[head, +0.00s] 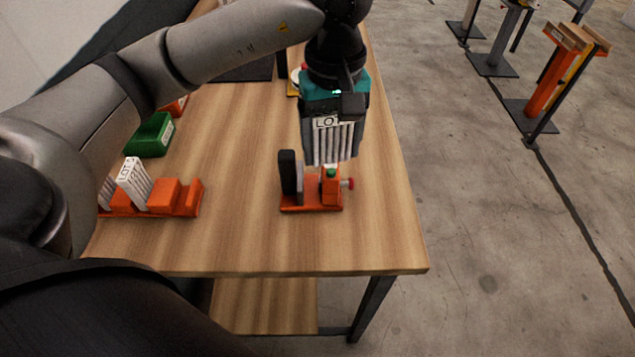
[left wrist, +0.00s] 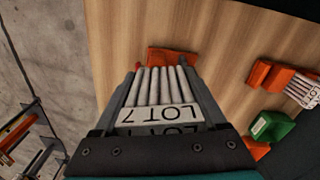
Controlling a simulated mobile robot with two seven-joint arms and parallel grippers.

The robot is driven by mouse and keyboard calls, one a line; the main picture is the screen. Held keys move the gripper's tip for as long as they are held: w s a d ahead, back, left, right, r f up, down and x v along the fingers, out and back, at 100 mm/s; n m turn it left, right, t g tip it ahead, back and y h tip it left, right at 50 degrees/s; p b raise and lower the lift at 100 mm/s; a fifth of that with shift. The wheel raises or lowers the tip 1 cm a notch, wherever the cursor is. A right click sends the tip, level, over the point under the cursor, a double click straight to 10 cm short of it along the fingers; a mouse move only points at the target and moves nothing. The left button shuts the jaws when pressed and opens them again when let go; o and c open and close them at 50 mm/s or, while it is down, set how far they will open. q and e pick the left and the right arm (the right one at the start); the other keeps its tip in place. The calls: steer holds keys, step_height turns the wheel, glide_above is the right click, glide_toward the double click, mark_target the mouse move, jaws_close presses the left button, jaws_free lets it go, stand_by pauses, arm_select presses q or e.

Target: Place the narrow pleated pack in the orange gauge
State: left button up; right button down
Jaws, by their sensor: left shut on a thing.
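My left gripper (head: 333,118) is shut on a white pleated pack (head: 331,144) with a "LOT 7" label. The pack also fills the middle of the left wrist view (left wrist: 155,92), between the two fingers. In the head view it appears just behind and above the orange gauge (head: 312,207), which stands on the table with a black upright post, a green button and a red knob. In the left wrist view part of the orange gauge (left wrist: 171,54) shows beyond the pack. I cannot tell whether the pack touches the gauge. My right gripper is not in view.
An orange rack (head: 175,198) at the left holds another white pleated pack (head: 133,180). A green block (head: 150,136) lies behind it. The wooden table (head: 240,240) is clear between rack and gauge; its right edge is near the gauge.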

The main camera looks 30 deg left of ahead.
mark_target(311, 190)
arm_select(q)
steer(key=w+a+r+n+p, duration=0.35)
steer(key=a+r+n, duration=0.2)
steer(key=n, duration=0.95)
steer(key=f, duration=2)
steer(key=shift+s+a+b, duration=0.1)
steer(key=shift+s+b, duration=0.1)
steer(key=shift+b, duration=0.15)
steer(key=shift+f, duration=0.2)
steer(key=o, duration=1.2)
steer(key=shift+o, duration=0.2)
steer(key=shift+r, duration=0.2)
